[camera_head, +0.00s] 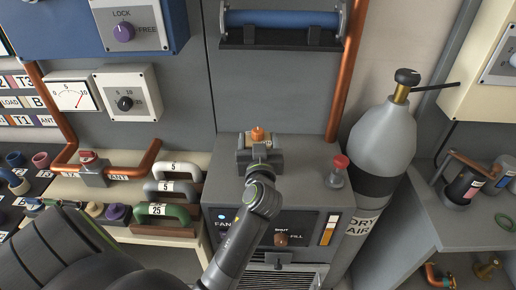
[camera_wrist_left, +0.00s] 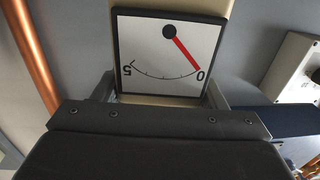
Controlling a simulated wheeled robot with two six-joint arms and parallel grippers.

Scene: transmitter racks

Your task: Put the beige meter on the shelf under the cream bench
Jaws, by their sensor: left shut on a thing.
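My left gripper (camera_head: 260,152) is in front of the grey cabinet in the middle of the head view. In the left wrist view it is shut on the beige meter (camera_wrist_left: 166,55), which has a white dial, black frame and red needle. The dial appears upside down there, and a beige edge shows beyond it. I cannot make out the meter clearly in the head view. The cream bench (camera_head: 130,187) is at the left, carrying handles and knobs. My arm hides its lower part, and the shelf under it cannot be made out. My right gripper is not in view.
A copper pipe (camera_head: 345,75) runs up the wall. A wall meter (camera_head: 72,93) and knob box (camera_head: 128,92) are above the bench.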

